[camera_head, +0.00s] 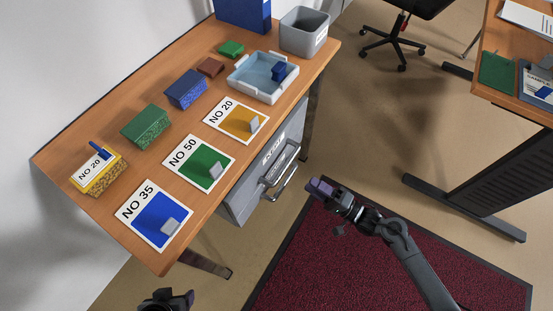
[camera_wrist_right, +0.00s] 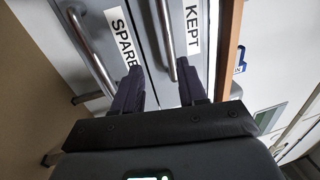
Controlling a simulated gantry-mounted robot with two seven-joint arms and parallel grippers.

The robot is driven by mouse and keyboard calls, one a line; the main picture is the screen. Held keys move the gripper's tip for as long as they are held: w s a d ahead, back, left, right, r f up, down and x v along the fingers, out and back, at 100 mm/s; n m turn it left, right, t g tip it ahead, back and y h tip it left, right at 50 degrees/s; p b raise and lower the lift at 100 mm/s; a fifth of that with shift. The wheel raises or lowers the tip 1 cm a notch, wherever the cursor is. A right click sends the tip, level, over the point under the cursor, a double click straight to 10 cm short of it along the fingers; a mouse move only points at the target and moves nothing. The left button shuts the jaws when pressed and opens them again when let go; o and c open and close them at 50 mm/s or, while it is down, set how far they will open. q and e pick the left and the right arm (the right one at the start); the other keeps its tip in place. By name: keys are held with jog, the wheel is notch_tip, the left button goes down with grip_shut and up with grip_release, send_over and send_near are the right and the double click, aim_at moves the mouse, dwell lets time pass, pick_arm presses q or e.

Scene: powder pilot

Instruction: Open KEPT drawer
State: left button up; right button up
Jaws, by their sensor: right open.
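The KEPT drawer (camera_wrist_right: 188,78) is the upper one of a grey unit under the wooden table, beside the table edge in the right wrist view. Its front looks flush with the SPARE drawer (camera_wrist_right: 105,22) below it. The KEPT drawer's metal bar handle (camera_wrist_right: 166,38) lies between my right fingers in that picture. My right gripper (camera_wrist_right: 159,66) is open and empty. In the head view the right gripper (camera_head: 322,188) is in front of the unit, apart from the handles (camera_head: 284,172). My left gripper (camera_head: 167,300) shows only partly at the bottom edge; its opening is unclear.
The table (camera_head: 85,200) holds colored blocks, number cards, a pale tray (camera_head: 240,84) and a grey bin (camera_head: 305,30). A dark red mat (camera_head: 340,265) lies on the floor. A second desk (camera_head: 490,80) and an office chair (camera_head: 400,40) stand right. Floor before the drawers is clear.

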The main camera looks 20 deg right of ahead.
aim_at(289, 162)
jog(key=b+x, duration=0.1)
jog(key=x, duration=0.2)
jog(key=r+b+x, duration=0.1)
jog(key=b+x, duration=0.1)
jog(key=x, duration=0.2)
jog(key=d+b+x, duration=0.1)
jog(key=x, duration=0.2)
jog(key=shift+w+r+b, duration=0.2)
jog(key=shift+w+b, duration=0.1)
jog(key=shift+w, duration=0.15)
pick_arm(q)
jog(key=shift+d+f, duration=0.2)
jog(key=shift+f, duration=0.95)
jog(key=shift+d+f, duration=0.2)
jog(key=shift+f, duration=0.9)
pick_arm(e)
jog(key=shift+w+a+r, duration=0.1)
jog(key=shift+w+a, duration=0.15)
jog(key=shift+a, duration=0.1)
grip_shut()
pick_arm(q)
jog(key=shift+d, duration=0.2)
